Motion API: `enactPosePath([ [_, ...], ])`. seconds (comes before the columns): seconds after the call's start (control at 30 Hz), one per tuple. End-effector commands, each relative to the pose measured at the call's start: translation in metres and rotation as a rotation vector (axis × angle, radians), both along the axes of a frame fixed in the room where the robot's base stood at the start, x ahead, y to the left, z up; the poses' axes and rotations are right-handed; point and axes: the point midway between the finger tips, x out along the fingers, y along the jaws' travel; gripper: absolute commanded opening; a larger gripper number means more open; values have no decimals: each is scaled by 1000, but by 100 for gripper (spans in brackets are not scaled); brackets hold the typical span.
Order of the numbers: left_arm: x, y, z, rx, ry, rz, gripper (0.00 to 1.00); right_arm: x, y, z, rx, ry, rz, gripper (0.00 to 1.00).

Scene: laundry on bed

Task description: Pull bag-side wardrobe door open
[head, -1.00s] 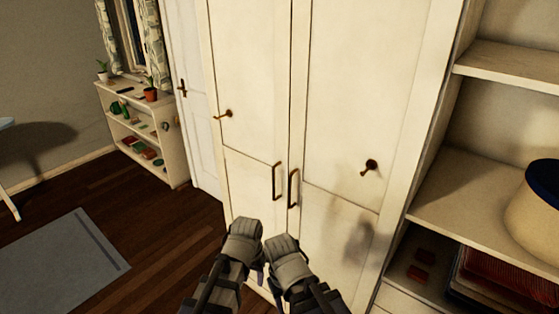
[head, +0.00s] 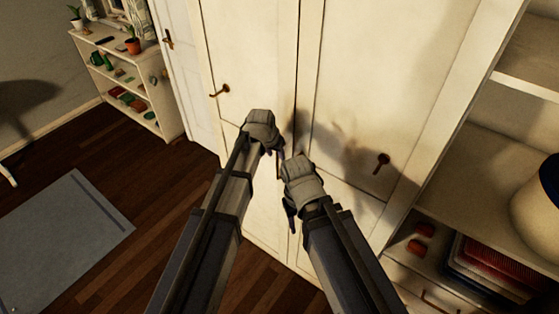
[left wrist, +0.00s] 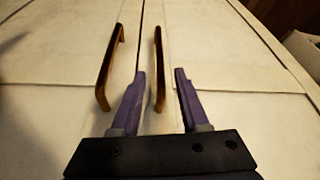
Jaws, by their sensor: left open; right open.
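The cream wardrobe has a left door (head: 250,60) and a right door (head: 360,90), both looking closed. In the left wrist view, the left brass handle (left wrist: 110,65) stands outside my left gripper's fingers. My right gripper (head: 291,215) is open, lower and to the right, before the doors. The arms largely hide the handles in the head view. No bag shows.
Brass hooks stick out from the left door (head: 220,90) and right door (head: 382,163). Open shelves with a round basket (head: 540,210) stand at right. A low bookcase (head: 135,85) and grey rug (head: 65,240) are at left. The wooden floor before the wardrobe is clear.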

Motion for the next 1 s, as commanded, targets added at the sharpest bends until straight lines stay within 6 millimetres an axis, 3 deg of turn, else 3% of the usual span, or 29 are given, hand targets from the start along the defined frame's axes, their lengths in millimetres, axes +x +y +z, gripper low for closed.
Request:
enactPosePath([
  [0.53, 22, -10, -63, 1, 1, -1, 45, 0, 0, -63, -2, 1, 11, 50],
  [0.93, 25, -12, -67, 0, 1, 0, 45, 0, 0, -67, -2, 1, 11, 50],
  [1.0, 25, -12, -67, 0, 1, 0, 38, 0, 0, -67, -2, 1, 11, 50],
])
